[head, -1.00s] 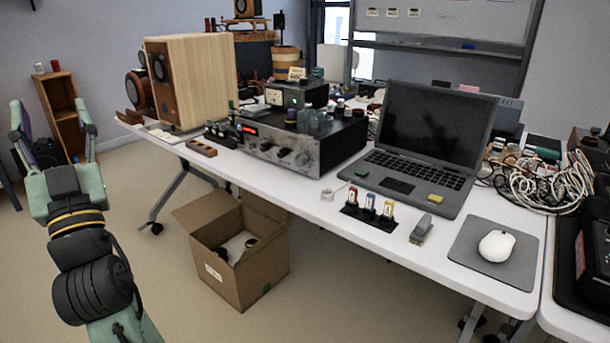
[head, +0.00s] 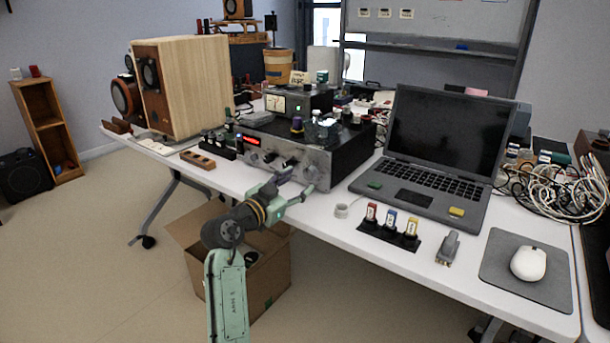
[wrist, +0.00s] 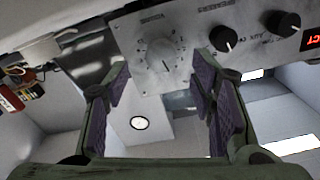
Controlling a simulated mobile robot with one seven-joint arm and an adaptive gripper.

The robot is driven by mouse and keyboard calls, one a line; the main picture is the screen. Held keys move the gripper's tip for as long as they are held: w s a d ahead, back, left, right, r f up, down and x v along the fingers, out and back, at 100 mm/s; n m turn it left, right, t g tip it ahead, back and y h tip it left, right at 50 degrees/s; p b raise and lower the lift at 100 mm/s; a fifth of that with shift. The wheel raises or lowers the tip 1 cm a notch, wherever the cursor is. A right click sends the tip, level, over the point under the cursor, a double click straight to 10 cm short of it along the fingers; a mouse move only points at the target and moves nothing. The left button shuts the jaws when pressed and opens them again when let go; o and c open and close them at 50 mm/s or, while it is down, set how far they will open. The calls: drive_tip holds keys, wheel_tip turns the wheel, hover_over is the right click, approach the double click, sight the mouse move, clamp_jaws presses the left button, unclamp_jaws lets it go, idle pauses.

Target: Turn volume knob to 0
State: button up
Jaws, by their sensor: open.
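The volume knob (wrist: 160,55) is a pale round knob with a ring of scale marks on the silver front panel of a stereo amplifier (head: 345,150). Its label appears upside down in the wrist view, and I cannot read its setting. My gripper (head: 296,180) is in front of the right part of that panel. In the wrist view my gripper (wrist: 160,90) is open, with purple-padded fingers on either side below the knob and nothing between them. I cannot tell whether the fingertips touch the panel. In the head view the fingers partly cover the knob area.
Two black knobs (wrist: 223,38) (wrist: 283,23) and a red display sit beside the volume knob. A laptop (head: 440,150) and small coloured items (head: 390,225) stand to the right on the white table. An open cardboard box (head: 270,285) is on the floor below my arm.

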sight(308, 175)
drive_tip(key=shift+p+x, duration=0.3)
drive_tip(key=shift+x, duration=1.9)
drive_tip(key=shift+c, duration=0.2)
drive_tip(key=c, duration=1.1)
